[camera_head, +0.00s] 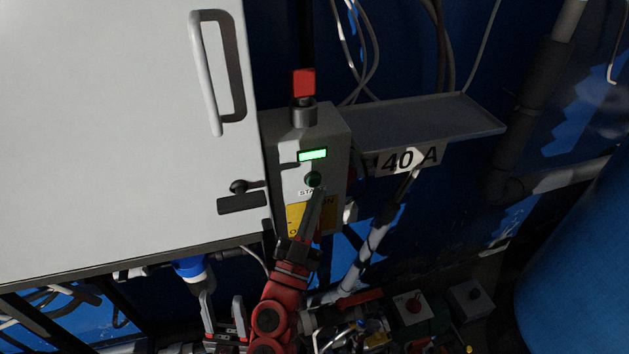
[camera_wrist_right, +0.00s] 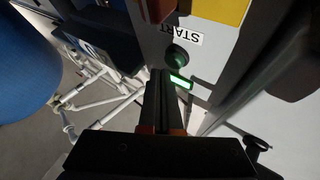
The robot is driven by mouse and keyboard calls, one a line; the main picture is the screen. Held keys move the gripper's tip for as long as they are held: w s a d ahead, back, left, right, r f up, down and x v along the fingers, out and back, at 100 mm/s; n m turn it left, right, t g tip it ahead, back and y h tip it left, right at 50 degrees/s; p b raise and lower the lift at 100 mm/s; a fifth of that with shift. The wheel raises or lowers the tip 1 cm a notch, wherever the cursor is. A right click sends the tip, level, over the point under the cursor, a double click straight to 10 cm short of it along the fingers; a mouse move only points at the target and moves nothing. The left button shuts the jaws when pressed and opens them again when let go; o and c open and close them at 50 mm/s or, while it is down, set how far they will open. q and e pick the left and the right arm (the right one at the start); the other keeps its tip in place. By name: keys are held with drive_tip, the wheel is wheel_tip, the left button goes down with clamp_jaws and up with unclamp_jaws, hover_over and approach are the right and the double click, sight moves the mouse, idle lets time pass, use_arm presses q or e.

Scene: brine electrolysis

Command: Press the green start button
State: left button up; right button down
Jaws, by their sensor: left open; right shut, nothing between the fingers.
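The green start button (camera_head: 313,179) is on the front of a grey control box (camera_head: 332,140), under a lit green display (camera_head: 312,155). In the right wrist view the button (camera_wrist_right: 177,55) is beside the START label (camera_wrist_right: 184,37), and the lit display (camera_wrist_right: 181,82) shows too. My right gripper (camera_head: 319,191) is shut and empty, its tips right at the lower edge of the button in the head view. In the wrist view its tips (camera_wrist_right: 160,72) are close beside the button; I cannot tell whether they touch. My left gripper (camera_head: 224,308) is open and empty, lower left.
A red-handled switch (camera_head: 303,83) stands on top of the box. A large grey cabinet (camera_head: 110,110) with a handle is at left. Cables hang behind, and a blue tank (camera_head: 580,270) is at far right.

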drive_tip(key=s, duration=0.1)
drive_tip(key=s+d+p, duration=0.1)
drive_tip(key=s, duration=0.1)
drive_tip(key=s+p, duration=0.1)
drive_tip(key=shift+s+d+r, duration=0.1)
drive_tip(key=shift+s+d, duration=0.25)
idle(0.8)
